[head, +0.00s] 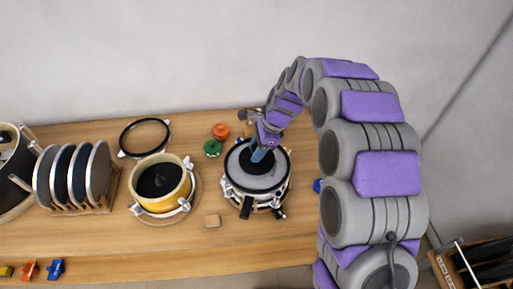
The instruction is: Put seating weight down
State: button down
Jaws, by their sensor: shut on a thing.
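My gripper (258,156) points down at the drum-like device (246,197) at the centre right of the table. It is shut on a dark piece over the middle of the grey round top, likely the seating weight (256,165). The grey disc with a dark rim lies on the device's metal body, which has clamps around its side. I cannot tell whether the weight rests fully on the surface, as my fingers hide part of it.
A yellow ring drum (160,203) with clamps stands to the left. A rack (82,210) holds several round discs.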

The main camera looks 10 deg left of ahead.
notch_tip(320, 180, down, 2)
jog(key=c, duration=0.6)
grip_release()
jog(key=p+v, duration=0.2)
jog(key=v, duration=1)
